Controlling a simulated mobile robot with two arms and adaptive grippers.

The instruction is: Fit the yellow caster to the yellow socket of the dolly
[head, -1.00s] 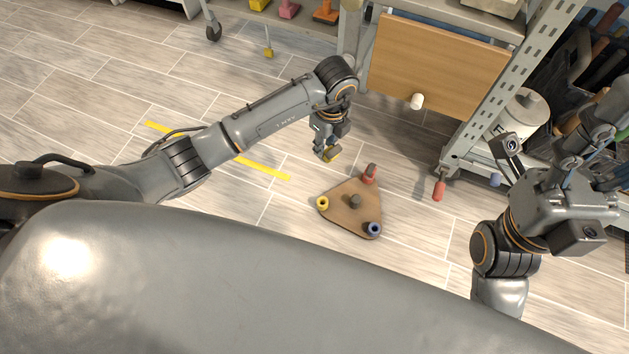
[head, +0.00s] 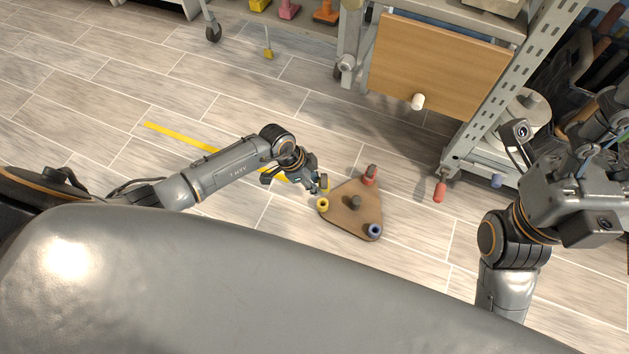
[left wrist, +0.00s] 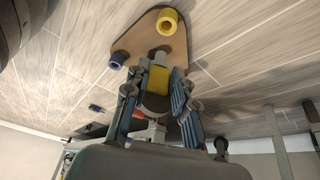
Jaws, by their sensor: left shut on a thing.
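The dolly (head: 345,222) is a triangular wooden board on the floor with a grey post in its middle. Its yellow socket (head: 323,205) is at the left corner and also shows in the left wrist view (left wrist: 167,21). My left gripper (head: 320,184) is shut on the yellow caster (head: 326,182), just above and beside the yellow socket in the head view. In the left wrist view the caster (left wrist: 158,79) shows a yellow block and a dark wheel between the fingers, apart from the socket. My right gripper (head: 608,120) is at the right edge, its fingers unclear.
The blue socket (head: 375,231) looks empty; the red socket (head: 369,181) has a grey piece standing in it. A rack with a wooden panel (head: 440,65) stands behind. A red-ended part (head: 440,191) is by its leg.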

